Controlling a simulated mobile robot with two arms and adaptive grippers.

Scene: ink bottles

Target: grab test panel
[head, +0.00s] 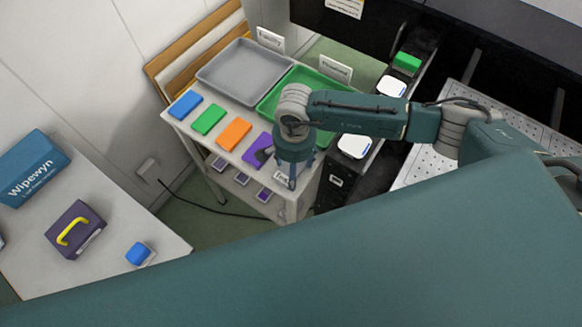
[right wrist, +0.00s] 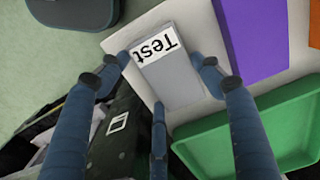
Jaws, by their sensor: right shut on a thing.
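The test panel (right wrist: 172,75) is a small grey slab with a white label reading "Test" at one end. In the right wrist view it lies between the fingers of my right gripper (right wrist: 162,78), over the pale top of the cart (right wrist: 197,22). In the head view my right gripper (head: 290,172) points down at the cart's front right corner and hides most of the panel; part of its white label (head: 283,178) shows. The gripper is shut on the panel. I cannot tell whether the panel touches the cart top. My left gripper is not in view.
Blue (head: 185,105), green (head: 208,119), orange (head: 233,134) and purple (head: 256,148) panels lie left of the gripper. A grey tray (head: 243,68) and a green tray (head: 268,103) sit behind. A table (head: 110,262) with boxes stands at the left.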

